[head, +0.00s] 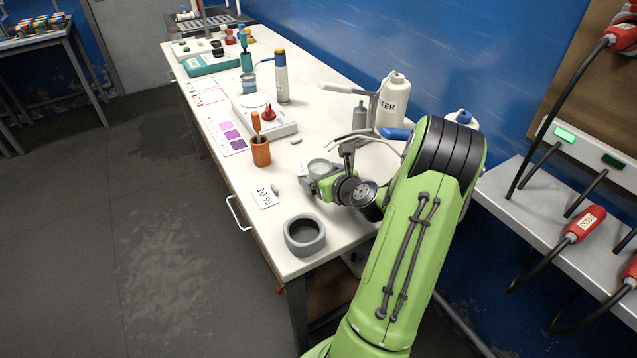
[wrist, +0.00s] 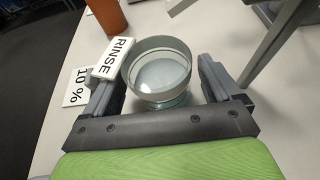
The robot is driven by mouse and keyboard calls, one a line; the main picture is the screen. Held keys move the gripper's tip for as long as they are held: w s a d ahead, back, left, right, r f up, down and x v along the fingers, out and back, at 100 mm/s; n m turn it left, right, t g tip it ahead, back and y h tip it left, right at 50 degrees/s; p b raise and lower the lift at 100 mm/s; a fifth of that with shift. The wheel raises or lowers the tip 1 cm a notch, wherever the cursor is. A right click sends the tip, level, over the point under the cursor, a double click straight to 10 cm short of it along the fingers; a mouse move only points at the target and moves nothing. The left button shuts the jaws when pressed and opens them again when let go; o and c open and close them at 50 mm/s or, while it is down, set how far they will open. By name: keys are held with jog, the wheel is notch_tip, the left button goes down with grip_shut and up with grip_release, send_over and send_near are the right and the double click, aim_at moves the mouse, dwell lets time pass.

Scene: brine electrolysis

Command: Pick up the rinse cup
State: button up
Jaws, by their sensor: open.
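The rinse cup (wrist: 161,72) is a round, clear cup with a grey-green rim. In the wrist view it stands between the two fingers of my open gripper (wrist: 160,88). A white "RINSE" label (wrist: 116,58) sits at its left side, by the left finger. There is a gap between the cup and the right finger; whether the left finger touches the label or cup I cannot tell. In the head view the cup (head: 320,168) shows at the end of my arm on the white table, partly hidden by my gripper (head: 318,178).
A "10%" card (head: 266,196) and an orange holder (head: 261,152) stand to the left. A grey round bowl (head: 304,234) is near the table's front edge. A metal stand (head: 366,130) and a white water bottle (head: 393,100) are behind the cup.

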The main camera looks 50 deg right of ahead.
jog(key=shift+w+d+f, duration=0.2)
jog(key=shift+w+f, duration=0.05)
jog(key=shift+w, duration=0.3)
jog(key=shift+s+r, duration=0.1)
jog(key=shift+c, duration=0.6)
jog(key=c, duration=1.2)
